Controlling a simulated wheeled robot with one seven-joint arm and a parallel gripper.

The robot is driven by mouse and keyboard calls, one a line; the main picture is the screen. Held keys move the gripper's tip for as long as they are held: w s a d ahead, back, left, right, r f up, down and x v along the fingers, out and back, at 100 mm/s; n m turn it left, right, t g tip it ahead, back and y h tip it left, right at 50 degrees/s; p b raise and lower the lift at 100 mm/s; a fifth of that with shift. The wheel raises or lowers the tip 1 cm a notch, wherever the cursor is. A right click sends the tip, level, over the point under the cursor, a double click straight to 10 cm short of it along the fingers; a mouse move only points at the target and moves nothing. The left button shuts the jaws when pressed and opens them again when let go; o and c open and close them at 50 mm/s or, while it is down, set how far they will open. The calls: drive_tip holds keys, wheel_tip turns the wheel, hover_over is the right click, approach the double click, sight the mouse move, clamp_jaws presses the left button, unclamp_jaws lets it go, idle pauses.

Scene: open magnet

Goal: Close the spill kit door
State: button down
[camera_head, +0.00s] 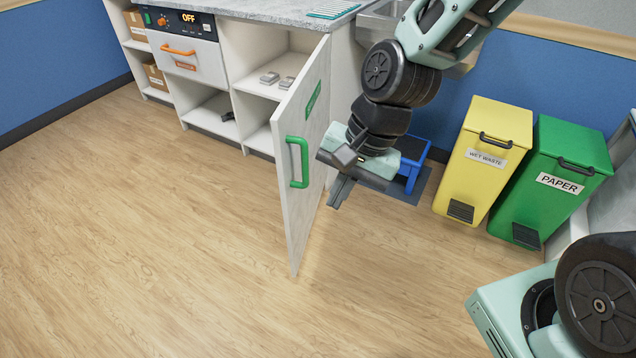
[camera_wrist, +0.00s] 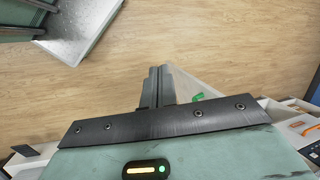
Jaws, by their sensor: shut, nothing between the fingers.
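The spill kit door (camera_head: 303,150) is a white panel with a green handle (camera_head: 298,162) and a green label. It stands wide open, swung out from the cabinet (camera_head: 262,50) over the floor.
Inside the cabinet are small grey items (camera_head: 270,77) on a shelf. A blue stool (camera_head: 412,155), a yellow bin (camera_head: 485,155) and a green bin (camera_head: 555,175) stand at right. The wood floor (camera_head: 150,220) left of the door is clear.

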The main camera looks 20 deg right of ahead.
drive_tip(key=w+d+f+m+t+y+b, duration=0.2)
drive_tip(key=w+d+f+m+b, duration=0.25)
drive_tip(key=w+f+m, duration=0.45)
drive_tip(key=m+t+y+b, duration=0.1)
drive_tip(key=m+t+b, duration=0.25)
drive_tip(key=m, duration=0.65)
approach(308, 178)
drive_tip(key=b+x, duration=0.2)
drive_tip(key=x, duration=0.2)
drive_tip(key=shift+w+a+f, duration=0.1)
drive_tip(key=shift+f, duration=0.1)
drive_tip(key=shift+w+a, duration=0.3)
drive_tip(key=shift+a, duration=0.05)
